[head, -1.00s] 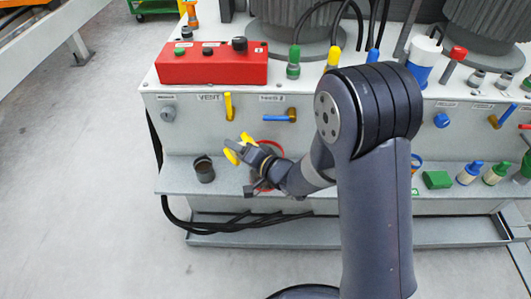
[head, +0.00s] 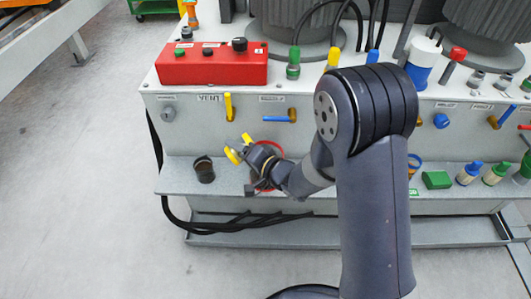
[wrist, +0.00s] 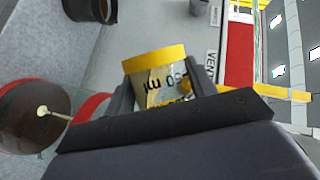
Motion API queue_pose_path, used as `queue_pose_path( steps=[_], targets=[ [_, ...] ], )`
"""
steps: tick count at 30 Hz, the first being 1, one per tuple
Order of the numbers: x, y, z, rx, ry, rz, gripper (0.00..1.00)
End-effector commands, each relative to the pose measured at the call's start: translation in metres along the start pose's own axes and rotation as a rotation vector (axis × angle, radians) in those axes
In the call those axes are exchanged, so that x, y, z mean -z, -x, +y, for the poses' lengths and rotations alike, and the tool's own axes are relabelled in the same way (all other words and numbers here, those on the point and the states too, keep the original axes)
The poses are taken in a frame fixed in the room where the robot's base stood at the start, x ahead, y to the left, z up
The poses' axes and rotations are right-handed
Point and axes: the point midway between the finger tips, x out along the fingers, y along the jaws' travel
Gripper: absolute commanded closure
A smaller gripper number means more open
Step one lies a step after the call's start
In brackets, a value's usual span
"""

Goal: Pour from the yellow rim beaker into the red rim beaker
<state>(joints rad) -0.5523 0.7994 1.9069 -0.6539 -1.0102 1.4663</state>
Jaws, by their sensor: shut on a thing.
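My gripper (wrist: 162,92) is shut on the yellow rim beaker (wrist: 158,78), a clear beaker with dark volume print and a broad yellow rim. In the head view the yellow rim (head: 232,156) shows at the left of my gripper (head: 243,152), above the shelf, and the beaker looks tilted. The red rim beaker (head: 269,151) is mostly hidden behind my gripper and wrist; only part of its red rim shows. A red band (wrist: 91,109) also shows at the left in the wrist view, partly covered by my gripper. Liquid cannot be clearly made out.
A dark cup (head: 204,170) stands on the shelf (head: 178,177) left of my gripper. A yellow lever (head: 229,106) and a blue lever (head: 279,118) stick out of the panel above. A red control box (head: 212,66) sits on top. A green block (head: 436,180) lies farther right.

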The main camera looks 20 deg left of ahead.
Motion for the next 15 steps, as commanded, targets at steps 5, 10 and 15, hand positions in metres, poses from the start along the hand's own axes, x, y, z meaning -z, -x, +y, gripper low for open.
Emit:
queue_pose_path(
  steps=[5,10,15],
  targets=[
    [0.0008,0.0003,-0.0009,0.007,-0.018,-0.001,0.72],
    [0.0013,0.0005,-0.0017,0.014,-0.035,-0.002,0.72],
    [0.0019,0.0008,-0.0026,0.021,-0.052,-0.002,0.72]
  ],
)
